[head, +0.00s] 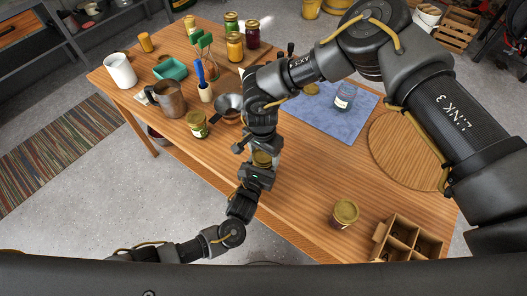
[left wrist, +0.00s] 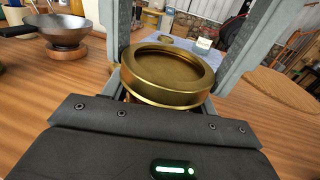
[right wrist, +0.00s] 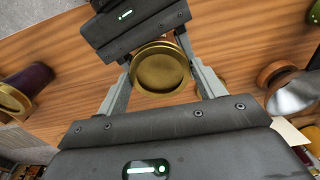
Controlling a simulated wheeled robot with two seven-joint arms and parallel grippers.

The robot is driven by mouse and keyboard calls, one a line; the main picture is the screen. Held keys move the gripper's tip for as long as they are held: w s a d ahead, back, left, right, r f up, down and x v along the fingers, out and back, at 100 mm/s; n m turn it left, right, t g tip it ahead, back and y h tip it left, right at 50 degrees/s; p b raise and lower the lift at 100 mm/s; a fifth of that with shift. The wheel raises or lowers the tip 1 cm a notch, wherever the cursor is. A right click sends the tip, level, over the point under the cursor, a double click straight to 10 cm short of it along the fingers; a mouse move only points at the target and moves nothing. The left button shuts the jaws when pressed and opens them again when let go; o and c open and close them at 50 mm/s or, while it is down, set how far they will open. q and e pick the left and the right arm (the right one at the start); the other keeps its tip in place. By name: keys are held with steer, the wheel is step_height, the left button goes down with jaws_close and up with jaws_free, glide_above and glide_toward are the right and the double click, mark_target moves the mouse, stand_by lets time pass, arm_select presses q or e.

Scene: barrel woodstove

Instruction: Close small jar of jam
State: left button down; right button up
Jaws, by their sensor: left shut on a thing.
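My left gripper (head: 258,172) is shut on the small jar below the lid. My right gripper (head: 262,150) is above, pointing down, with a finger on each side of the lid. In the right wrist view the lid (right wrist: 160,68) fills the space between these fingers; whether they press on it cannot be told.
A blue mat (head: 310,125) holds a glass jar (head: 345,97) and a gold disc (head: 312,88). A gold-lidded jar (head: 345,212) and a divided box (head: 405,240) stand at front right. A pan (head: 230,105), green jar (head: 197,124) and metal mug (head: 167,99) stand left.

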steer(key=shift+c, duration=1)
steer(key=m, duration=0.3)
steer(key=o, duration=1.1)
steer(key=shift+r, duration=0.1)
steer(key=shift+r, duration=2.2)
steer(key=shift+a, duration=0.1)
steer(key=shift+c, duration=0.5)
